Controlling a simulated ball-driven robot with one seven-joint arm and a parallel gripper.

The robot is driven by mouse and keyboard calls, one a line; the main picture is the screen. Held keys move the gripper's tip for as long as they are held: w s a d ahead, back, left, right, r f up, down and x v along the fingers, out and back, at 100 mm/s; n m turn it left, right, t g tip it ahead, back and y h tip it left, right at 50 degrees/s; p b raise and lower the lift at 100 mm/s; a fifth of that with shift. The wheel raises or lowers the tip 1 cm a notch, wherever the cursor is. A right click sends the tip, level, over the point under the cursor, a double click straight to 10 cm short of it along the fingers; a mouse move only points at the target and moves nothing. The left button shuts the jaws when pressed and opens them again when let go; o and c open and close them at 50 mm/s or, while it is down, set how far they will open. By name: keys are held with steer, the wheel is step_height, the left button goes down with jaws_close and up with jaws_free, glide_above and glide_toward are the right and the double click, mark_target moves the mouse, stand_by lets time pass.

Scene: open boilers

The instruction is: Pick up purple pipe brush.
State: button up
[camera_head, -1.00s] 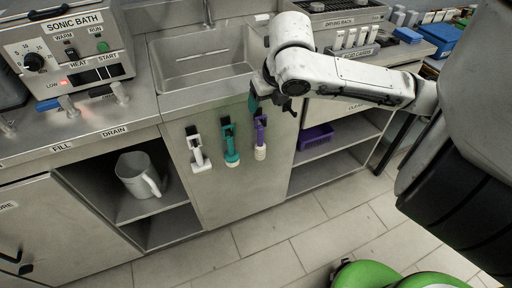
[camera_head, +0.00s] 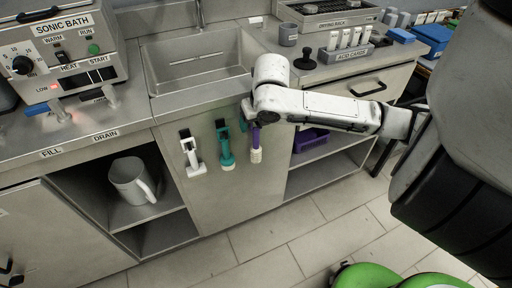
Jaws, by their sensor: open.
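The purple pipe brush (camera_head: 255,138) hangs upright on the front panel below the sink, the rightmost of three brushes. Its white bristle end (camera_head: 256,156) points down. My gripper (camera_head: 246,113) is at the top of this brush, just under the sink's front edge, and hides the brush's upper part and holder. The jaws are open; the picture does not show whether they surround the brush or sit in front of it.
A teal brush (camera_head: 226,150) and a white brush (camera_head: 190,153) hang close by on the left. The sink (camera_head: 200,97) edge is just above. A purple bin (camera_head: 310,139) sits on the right shelf, a grey pitcher (camera_head: 130,182) on the left shelf.

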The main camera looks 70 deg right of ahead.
steer(key=c, duration=1.1)
steer(key=shift+r, duration=0.15)
